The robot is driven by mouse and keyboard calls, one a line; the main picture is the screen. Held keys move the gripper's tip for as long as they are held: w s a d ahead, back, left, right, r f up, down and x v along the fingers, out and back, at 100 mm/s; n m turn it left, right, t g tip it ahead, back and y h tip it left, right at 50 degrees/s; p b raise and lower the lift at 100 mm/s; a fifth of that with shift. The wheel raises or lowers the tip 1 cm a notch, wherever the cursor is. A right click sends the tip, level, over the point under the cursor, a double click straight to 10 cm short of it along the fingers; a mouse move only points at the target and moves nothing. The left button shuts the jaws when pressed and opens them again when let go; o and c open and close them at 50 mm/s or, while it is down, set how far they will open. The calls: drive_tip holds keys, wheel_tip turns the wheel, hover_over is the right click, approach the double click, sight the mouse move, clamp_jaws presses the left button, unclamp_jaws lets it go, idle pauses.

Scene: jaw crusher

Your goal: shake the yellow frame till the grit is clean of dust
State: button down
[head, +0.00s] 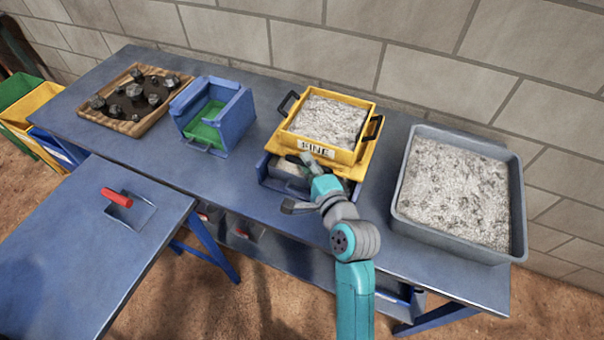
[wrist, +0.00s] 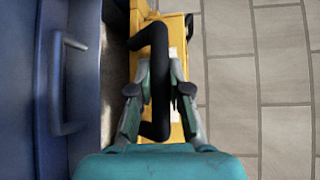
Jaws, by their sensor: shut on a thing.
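The yellow frame (head: 343,153), labelled "FINE", sits over a blue tray (head: 266,178) on the bench. Pale grey grit (head: 328,121) fills its top. Black handles stand at its left and right sides. My gripper (head: 305,163) reaches its front from below right. In the wrist view my gripper (wrist: 159,90) is shut on a black handle (wrist: 160,128) in front of the frame's yellow face (wrist: 176,45). The tray's blue front with its own handle (wrist: 58,85) lies to the left there. Some pale material shows in the tray; my gripper partly hides it.
A large grey tub (head: 400,190) of grey, speckled grit stands to the right. A blue box with a green inside (head: 213,118) and a wooden tray of dark rocks (head: 110,120) stand to the left. A lower blue table (head: 75,250) with a red-handled tool is at front left.

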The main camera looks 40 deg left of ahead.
drive_tip(key=shift+w+a+f, duration=0.1)
drive_tip(key=shift+w, duration=0.3)
drive_tip(key=c, duration=1.1)
unclamp_jaws()
drive_tip(key=shift+s, duration=0.1)
drive_tip(key=v, duration=1.2)
